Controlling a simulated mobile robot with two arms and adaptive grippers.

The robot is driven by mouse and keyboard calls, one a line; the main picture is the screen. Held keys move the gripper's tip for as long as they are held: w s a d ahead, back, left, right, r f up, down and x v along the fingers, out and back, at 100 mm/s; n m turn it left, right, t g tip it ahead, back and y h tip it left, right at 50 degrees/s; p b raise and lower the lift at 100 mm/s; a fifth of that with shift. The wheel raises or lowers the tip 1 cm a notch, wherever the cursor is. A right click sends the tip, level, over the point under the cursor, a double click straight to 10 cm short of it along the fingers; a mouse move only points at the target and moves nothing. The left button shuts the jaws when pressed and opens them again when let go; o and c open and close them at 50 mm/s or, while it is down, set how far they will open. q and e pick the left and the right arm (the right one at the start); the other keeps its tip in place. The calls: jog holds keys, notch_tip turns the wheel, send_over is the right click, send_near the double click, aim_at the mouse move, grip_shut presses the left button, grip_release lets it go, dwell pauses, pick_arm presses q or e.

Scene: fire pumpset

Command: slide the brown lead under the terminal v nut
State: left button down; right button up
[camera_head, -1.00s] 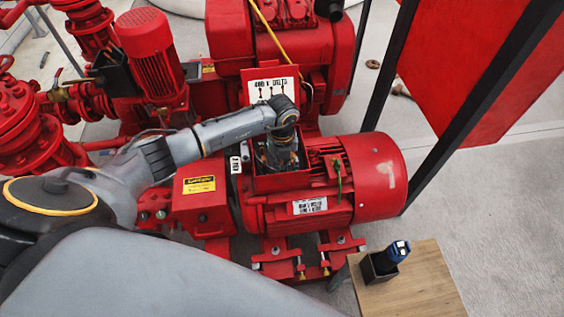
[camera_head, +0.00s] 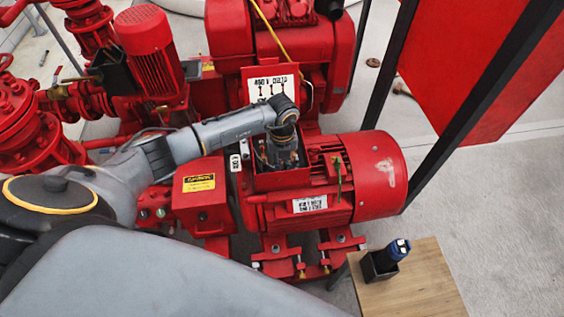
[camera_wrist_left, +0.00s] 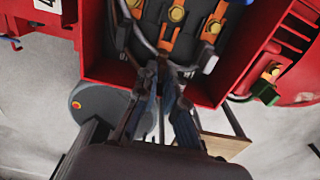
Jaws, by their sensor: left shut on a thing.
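The open terminal box (camera_head: 285,181) sits on top of the red motor. My left gripper (camera_head: 281,163) reaches down into it from above; it also shows in the left wrist view (camera_wrist_left: 163,72). Its fingers are close together on a thin lead (camera_wrist_left: 170,66) at the box's near wall. I take this for the brown lead, but it looks greyish in shadow and the fingers hide part of it. Beyond the fingertips are brass nuts on orange links, a middle nut (camera_wrist_left: 177,14) and a right nut (camera_wrist_left: 214,28). I cannot tell which is terminal V. My right gripper is not in view.
The red box walls (camera_wrist_left: 205,94) stand close around the fingers. A green lead (camera_wrist_left: 264,92) is on the motor outside the box. A wooden table (camera_head: 420,285) with a dark holder (camera_head: 378,267) and a blue tool (camera_head: 395,250) stands at the front right.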

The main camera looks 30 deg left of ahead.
pick_arm(q)
jog(key=shift+w+a+b, duration=0.35)
jog(key=shift+w+b, duration=0.1)
jog(key=shift+w, duration=0.05)
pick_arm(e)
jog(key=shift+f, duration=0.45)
pick_arm(q)
jog(key=shift+w+a+b, duration=0.4)
jog(key=shift+w+b, duration=0.05)
jog(key=shift+w, duration=0.1)
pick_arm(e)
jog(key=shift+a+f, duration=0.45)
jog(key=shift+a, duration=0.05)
pick_arm(q)
jog(key=c, duration=1.1)
grip_release()
jog(key=shift+o, duration=0.2)
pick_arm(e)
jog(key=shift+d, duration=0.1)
